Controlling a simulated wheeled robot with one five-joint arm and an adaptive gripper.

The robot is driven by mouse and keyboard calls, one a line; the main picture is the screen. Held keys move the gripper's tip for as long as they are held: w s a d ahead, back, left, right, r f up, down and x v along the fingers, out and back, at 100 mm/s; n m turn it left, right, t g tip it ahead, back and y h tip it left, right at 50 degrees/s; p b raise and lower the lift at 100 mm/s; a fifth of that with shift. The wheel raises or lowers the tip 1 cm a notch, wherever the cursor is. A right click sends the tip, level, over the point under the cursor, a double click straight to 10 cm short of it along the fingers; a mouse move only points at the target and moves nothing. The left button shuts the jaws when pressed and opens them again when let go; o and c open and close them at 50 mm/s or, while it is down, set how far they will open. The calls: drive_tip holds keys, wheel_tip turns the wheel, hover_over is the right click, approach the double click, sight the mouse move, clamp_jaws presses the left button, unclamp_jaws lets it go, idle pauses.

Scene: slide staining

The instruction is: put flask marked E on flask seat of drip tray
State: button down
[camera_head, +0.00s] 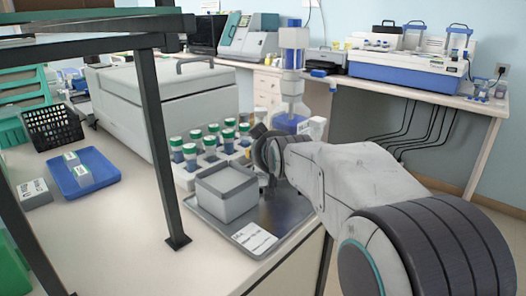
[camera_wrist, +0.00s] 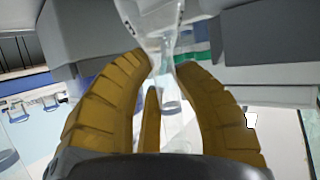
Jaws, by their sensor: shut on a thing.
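My gripper (camera_wrist: 167,75) has yellow-brown ribbed fingers, closed around the narrow neck of a clear glass flask (camera_wrist: 166,40) in the wrist view. Dark marks show on the flask's wider part at the top edge, but I cannot read a letter. In the head view my gripper (camera_head: 262,157) is over the back of the dark metal drip tray (camera_head: 278,222), behind a grey box; my arm hides part of the tray. I cannot make out the held flask clearly there, nor the flask seat.
A grey box (camera_head: 227,192) and a white label card (camera_head: 255,238) are on the tray. Several green-capped bottles (camera_head: 210,145) stand behind it. A tall clear and blue apparatus (camera_head: 292,75) rises behind my gripper. A black frame post (camera_head: 160,140) stands left.

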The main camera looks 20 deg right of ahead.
drive_tip(key=shift+f+b, duration=0.3)
drive_tip(key=shift+b, duration=0.1)
drive_tip(key=shift+f, duration=0.1)
drive_tip(key=c, duration=1)
unclamp_jaws()
drive_tip(key=shift+r, duration=0.25)
